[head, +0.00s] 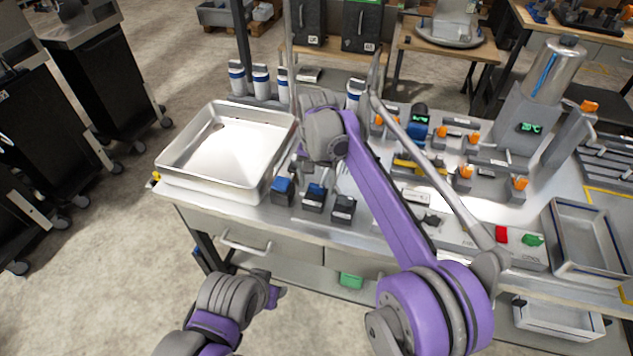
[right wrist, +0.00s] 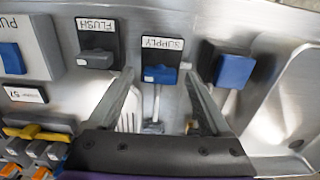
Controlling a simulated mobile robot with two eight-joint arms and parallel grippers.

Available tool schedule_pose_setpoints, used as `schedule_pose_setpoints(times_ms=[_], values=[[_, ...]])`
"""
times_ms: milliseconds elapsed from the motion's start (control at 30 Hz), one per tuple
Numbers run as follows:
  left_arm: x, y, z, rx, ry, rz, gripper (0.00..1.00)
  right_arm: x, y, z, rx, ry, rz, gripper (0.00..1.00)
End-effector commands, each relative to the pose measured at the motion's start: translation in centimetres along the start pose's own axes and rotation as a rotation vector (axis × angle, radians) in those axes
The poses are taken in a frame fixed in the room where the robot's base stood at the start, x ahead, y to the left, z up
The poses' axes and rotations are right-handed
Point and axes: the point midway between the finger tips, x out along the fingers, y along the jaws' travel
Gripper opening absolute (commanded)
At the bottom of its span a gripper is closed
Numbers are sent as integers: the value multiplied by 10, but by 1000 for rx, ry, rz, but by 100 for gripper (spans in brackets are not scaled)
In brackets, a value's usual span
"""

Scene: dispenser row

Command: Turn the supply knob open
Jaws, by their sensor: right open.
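The supply knob (right wrist: 160,74) is a blue block under a white label reading SUPPLY in the right wrist view. In the head view it is the middle knob (head: 314,194) of three at the front of the bench. My right gripper (right wrist: 159,80) is open, with one finger on each side of the supply knob. Whether either finger touches it I cannot tell. In the head view my right gripper (head: 308,172) is partly hidden by its own wrist. My left gripper (head: 270,289) is low in front of the bench, apart from the knobs; its jaws are unclear.
A grey FLUSH knob (right wrist: 97,59) and another blue knob (right wrist: 235,70) flank the supply knob closely. A steel basin (head: 175,165) stands left of the knobs. Orange-handled valves (head: 465,172) and a red button (head: 501,234) lie to the right.

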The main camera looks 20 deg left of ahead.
Motion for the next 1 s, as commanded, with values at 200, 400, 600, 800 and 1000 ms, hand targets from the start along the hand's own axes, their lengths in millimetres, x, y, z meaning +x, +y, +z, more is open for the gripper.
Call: schedule_pose_setpoints(times_ms=[200,400,600,800,1000], values=[[0,0,0,0,0,0,50,0,0,0,0,0,0,70],[0,0,0,0,0,0,50,0,0,0,0,0,0,34],[0,0,0,0,0,0,50,-1,0,0,0,0,0,0],[0,0,0,0,0,0,50,-1,0,0,-11,0,0,0],[-2,0,-2,0,2,0,50,-1,0,0,-77,0,0,0]])
